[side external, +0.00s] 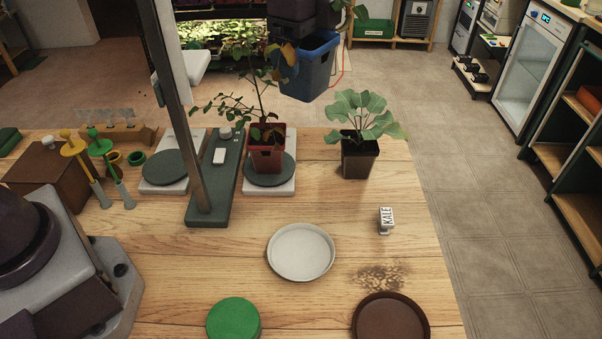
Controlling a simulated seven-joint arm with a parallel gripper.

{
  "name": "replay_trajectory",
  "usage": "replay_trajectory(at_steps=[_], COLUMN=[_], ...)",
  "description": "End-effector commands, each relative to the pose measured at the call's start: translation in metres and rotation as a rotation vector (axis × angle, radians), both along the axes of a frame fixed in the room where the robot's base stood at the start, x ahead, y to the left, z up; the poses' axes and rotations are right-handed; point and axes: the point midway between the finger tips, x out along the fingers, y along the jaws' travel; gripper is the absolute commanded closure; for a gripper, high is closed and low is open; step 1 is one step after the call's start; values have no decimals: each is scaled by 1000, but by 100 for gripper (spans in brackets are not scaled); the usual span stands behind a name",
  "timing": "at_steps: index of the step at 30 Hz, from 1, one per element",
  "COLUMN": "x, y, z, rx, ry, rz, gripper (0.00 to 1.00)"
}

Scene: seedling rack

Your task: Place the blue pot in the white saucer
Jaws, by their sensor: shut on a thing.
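The blue pot (308,72) shows at the top centre of the side external view, high beyond the table's back edge, with a leafy stem rising on its right. My gripper (301,38), dark purple, comes in from the top edge and is shut on the pot's upper part. The fingertips are hard to make out against the dark background. The white saucer (301,252) lies empty and flat on the wooden table, well below and apart from the pot.
A maroon pot (265,157) stands on the right scale; a black pot (359,160) stands right of it. A KALE marker (386,221) is right of the saucer. A green disc (233,320) and brown saucer (391,322) lie in front. A dark post (185,125) rises left.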

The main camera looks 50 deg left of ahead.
Motion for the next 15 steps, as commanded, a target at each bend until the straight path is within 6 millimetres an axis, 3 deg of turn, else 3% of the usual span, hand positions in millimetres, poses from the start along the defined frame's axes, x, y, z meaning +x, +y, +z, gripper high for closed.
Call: replay_trajectory(at_steps=[11, 15], x=[-59, -95], y=[-8, -10], z=[-57, -81], rx=[4, 3], ry=[3, 4], rz=[-565, -850], gripper=[49, 49])
